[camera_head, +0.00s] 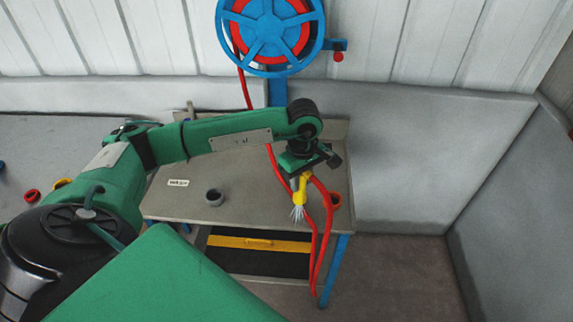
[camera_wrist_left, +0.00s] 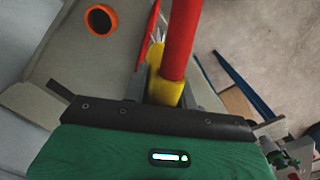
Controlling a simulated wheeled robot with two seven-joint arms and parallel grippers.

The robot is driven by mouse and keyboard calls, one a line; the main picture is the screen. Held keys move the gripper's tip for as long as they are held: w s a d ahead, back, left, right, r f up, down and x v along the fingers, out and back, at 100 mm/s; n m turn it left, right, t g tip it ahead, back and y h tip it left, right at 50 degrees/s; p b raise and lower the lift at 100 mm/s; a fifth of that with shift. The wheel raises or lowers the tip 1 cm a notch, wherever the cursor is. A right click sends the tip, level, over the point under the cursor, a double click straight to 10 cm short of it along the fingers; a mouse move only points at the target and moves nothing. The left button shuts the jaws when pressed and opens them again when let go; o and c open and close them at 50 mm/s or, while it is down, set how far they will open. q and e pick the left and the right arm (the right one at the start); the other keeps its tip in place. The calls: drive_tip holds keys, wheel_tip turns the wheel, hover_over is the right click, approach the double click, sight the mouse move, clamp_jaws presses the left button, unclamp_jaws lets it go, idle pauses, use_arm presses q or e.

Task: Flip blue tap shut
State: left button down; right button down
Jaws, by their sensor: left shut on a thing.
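My left gripper (camera_head: 303,172) is shut on the yellow nozzle (camera_head: 299,186) at the end of a red hose (camera_head: 322,236), above the right part of the workbench. White strands, looking like water spray, come from the nozzle's lower end. The left wrist view shows the nozzle (camera_wrist_left: 163,88) between the fingers, with the red hose (camera_wrist_left: 181,40) running off it. A blue fitting (camera_head: 335,44) with a red knob (camera_head: 338,57) sits right of the blue reel (camera_head: 270,30); I cannot tell if it is the blue tap. My right gripper is not in view.
Walls stand behind and right. The floor at right is clear.

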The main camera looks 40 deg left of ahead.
use_arm(q)
drive_tip(key=s+d+r+m, duration=0.2)
drive_tip(key=s+d+m, duration=0.5)
drive_tip(key=m, duration=0.7)
drive_tip(key=shift+d+m, duration=0.3)
drive_tip(key=shift+d, duration=0.6)
drive_tip(key=shift+a, duration=0.15)
